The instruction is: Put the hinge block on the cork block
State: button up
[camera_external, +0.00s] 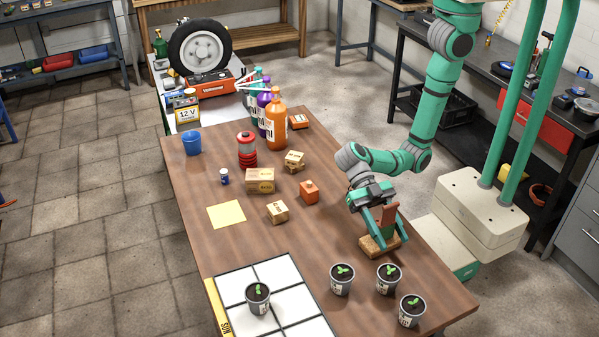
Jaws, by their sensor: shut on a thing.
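My gripper (385,232) points down at the right side of the wooden table, its green fingers on either side of a reddish-brown piece. This piece, which looks like the hinge block (389,212), is held upright between the fingers and is partly hidden by them. Directly below is a tan-brown block, which looks like the cork block (377,250), lying on the table near its right edge. The fingertips are close to the top of the cork block. I cannot tell whether the hinge block touches it.
Several potted seedlings (341,279) stand in front, one on a white tiled panel (291,302). Small cartons (260,181) and an orange block (309,192) lie left of my gripper. Bottles (276,127) and a blue cup (191,143) stand at the back.

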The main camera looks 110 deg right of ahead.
jog(key=shift+f, duration=0.2)
jog(key=shift+f, duration=0.15)
jog(key=o, duration=1.2)
jog(key=shift+d+r, duration=0.15)
jog(key=shift+r, duration=0.1)
jog(key=v, duration=1.1)
jog(key=shift+d, duration=0.35)
jog(key=shift+w+r, duration=0.1)
